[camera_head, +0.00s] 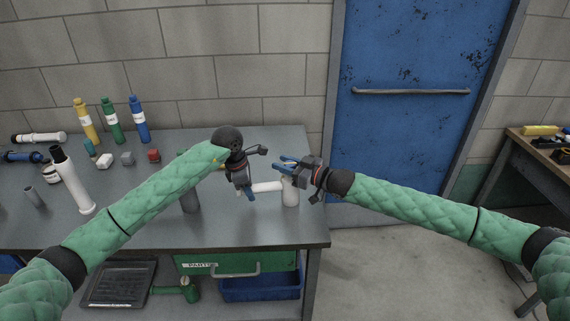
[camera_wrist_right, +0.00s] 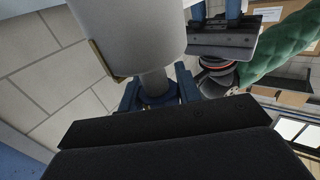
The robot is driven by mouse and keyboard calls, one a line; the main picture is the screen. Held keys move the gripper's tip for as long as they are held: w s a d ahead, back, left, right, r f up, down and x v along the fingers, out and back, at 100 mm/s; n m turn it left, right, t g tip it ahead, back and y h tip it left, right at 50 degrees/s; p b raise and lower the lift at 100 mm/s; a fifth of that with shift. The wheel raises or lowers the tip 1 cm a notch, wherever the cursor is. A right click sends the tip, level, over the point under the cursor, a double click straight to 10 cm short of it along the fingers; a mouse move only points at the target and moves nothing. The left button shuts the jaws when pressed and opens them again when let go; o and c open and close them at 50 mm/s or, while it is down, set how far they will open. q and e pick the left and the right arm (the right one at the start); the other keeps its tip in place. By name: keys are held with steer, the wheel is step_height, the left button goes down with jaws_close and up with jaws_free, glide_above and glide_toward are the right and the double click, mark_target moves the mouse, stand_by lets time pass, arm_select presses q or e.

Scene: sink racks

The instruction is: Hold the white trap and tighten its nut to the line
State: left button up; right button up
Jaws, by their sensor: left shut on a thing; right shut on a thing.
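The white trap (camera_head: 290,194) stands upright near the right end of the grey bench, with a short white side pipe pointing left. My left gripper (camera_head: 247,194) is shut on the trap at this side pipe. My right gripper (camera_head: 283,166) is shut at the top of the trap. In the right wrist view, its blue fingers (camera_wrist_right: 158,88) close around a dark blue nut (camera_wrist_right: 155,97) on a grey stem, beside a large pale cylinder (camera_wrist_right: 130,32). The left gripper's blue fingers also show there at the top. I cannot make out the line.
Yellow, green and blue bottles (camera_head: 112,122) stand at the back left of the bench (camera_head: 240,232). Small blocks, a long white tube (camera_head: 72,182) and a grey cylinder (camera_head: 190,200) stand left of the trap. A blue door (camera_head: 420,130) is behind on the right.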

arm_select(q)
steer(key=shift+d+r, duration=0.1)
arm_select(e)
steer(key=shift+n+g+y, duration=0.4)
steer(key=shift+n+g, duration=0.1)
steer(key=shift+g, duration=0.1)
arm_select(q)
steer(key=shift+a, duration=0.2)
arm_select(e)
steer(key=shift+d+f, duration=0.1)
steer(key=shift+d, duration=0.15)
steer(key=o, duration=1)
arm_select(q)
steer(key=shift+d, duration=0.1)
arm_select(e)
steer(key=v, duration=1.2)
arm_select(q)
steer(key=o, duration=1)
arm_select(e)
steer(key=shift+w, duration=0.1)
